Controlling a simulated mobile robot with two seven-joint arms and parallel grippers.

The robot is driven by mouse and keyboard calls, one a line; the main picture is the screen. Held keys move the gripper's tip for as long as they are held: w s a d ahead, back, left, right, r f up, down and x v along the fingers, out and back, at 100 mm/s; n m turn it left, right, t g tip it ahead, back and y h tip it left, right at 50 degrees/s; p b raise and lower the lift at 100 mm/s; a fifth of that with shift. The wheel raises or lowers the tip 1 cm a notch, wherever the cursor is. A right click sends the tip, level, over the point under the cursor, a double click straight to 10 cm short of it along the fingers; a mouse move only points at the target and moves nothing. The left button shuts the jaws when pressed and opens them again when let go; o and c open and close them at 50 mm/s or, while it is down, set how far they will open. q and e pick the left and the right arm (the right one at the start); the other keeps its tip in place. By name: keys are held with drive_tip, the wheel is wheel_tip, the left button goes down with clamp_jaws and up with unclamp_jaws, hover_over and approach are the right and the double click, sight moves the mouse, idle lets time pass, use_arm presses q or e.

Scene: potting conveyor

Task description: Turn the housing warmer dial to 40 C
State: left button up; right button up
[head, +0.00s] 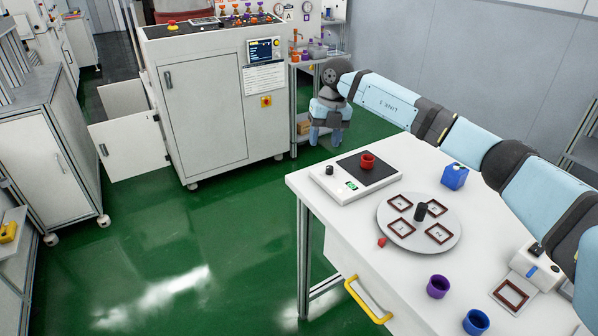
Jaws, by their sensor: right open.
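A white box with a dark top plate (392,168) stands at the far left corner of the white table; it looks like the housing warmer. A small dark dial (329,170) sits at its left end, near a small green display (351,187). The dial's setting and the display are too small to read. A red ring-shaped part (367,160) stands on the dark plate. My right gripper (314,142) points down beyond the table's far left edge, apart from the dial. It is open, and nothing shows between its fingers. My left gripper is not in view.
A round grey turntable (420,247) with several square frames is on the table. A blue block (454,176), a purple ring (438,286), a blue ring (476,322) and a small red piece (382,242) are around it. A tall cabinet (207,115) stands beyond green floor.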

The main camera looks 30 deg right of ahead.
sight(330, 167)
drive_tip(key=w+d+r+h, duration=0.2)
drive_tip(key=d, duration=0.1)
drive_tip(key=shift+m, duration=0.4)
drive_tip(key=f, duration=0.6)
drive_tip(key=f+b, duration=0.1)
drive_tip(key=f, duration=0.6)
drive_tip(key=shift+s+d+b, duration=0.1)
drive_tip(key=shift+d+b, duration=0.1)
drive_tip(key=shift+b, duration=0.1)
drive_tip(key=shift+c, duration=0.2)
drive_tip(key=c, duration=0.9)
